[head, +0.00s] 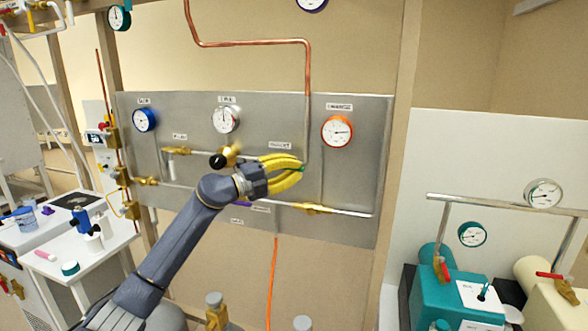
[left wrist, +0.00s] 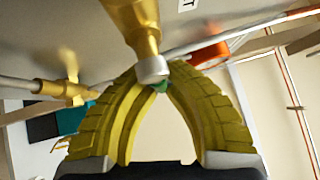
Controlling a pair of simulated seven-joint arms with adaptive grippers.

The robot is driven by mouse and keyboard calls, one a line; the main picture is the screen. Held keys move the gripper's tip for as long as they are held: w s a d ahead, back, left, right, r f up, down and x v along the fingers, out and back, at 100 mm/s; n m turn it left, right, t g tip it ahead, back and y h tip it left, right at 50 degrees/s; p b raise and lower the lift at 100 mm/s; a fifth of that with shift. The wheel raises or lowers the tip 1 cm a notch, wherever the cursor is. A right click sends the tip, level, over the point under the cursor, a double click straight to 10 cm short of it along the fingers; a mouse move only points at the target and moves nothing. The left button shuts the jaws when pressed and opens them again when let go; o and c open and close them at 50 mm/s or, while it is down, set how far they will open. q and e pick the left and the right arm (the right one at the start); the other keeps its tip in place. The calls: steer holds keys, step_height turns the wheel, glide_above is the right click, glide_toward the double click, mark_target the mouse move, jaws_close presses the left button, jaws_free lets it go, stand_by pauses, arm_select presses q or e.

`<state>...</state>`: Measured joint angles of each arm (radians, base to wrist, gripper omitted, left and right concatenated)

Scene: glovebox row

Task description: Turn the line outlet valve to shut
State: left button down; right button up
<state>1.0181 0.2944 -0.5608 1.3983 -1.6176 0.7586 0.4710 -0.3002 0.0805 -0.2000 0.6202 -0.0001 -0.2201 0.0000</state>
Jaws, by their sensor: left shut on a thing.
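My left gripper (head: 300,167) reaches up to the grey panel, its yellow fingers closed around a small green handle (head: 302,169) below a label too small to read clearly. I take this as the line outlet valve's handle. In the left wrist view the fingertips (left wrist: 162,74) meet at the green handle (left wrist: 160,87), just under the pale end of a brass valve body (left wrist: 138,28). The fingers hide most of the handle, so its angle cannot be told. My right gripper is in neither view.
The panel (head: 350,195) carries a blue-rimmed gauge (head: 144,119), a white gauge (head: 226,119) and an orange-rimmed gauge (head: 337,131). A black knob (head: 217,161) sits left of my gripper. A lower pipe has a brass fitting (head: 308,208). Teal equipment (head: 440,290) stands at right.

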arm_select(q)
steer(key=shift+f, duration=0.15)
stand_by(0.7)
steer(key=w+a+f+m+y, duration=0.2)
steer(key=a+f+m+y, duration=0.3)
steer(key=m+y, duration=0.4)
steer(key=shift+a+f+g+y, duration=0.3)
steer(key=shift+a+g+y, duration=0.15)
steer(key=shift+y, duration=1.65)
steer(key=shift+a+m, duration=0.1)
steer(key=shift+m, duration=0.2)
steer(key=c, duration=1.6)
jaws_free()
steer(key=shift+f, duration=0.1)
steer(key=shift+o, duration=0.8)
steer(key=v, duration=1.2)
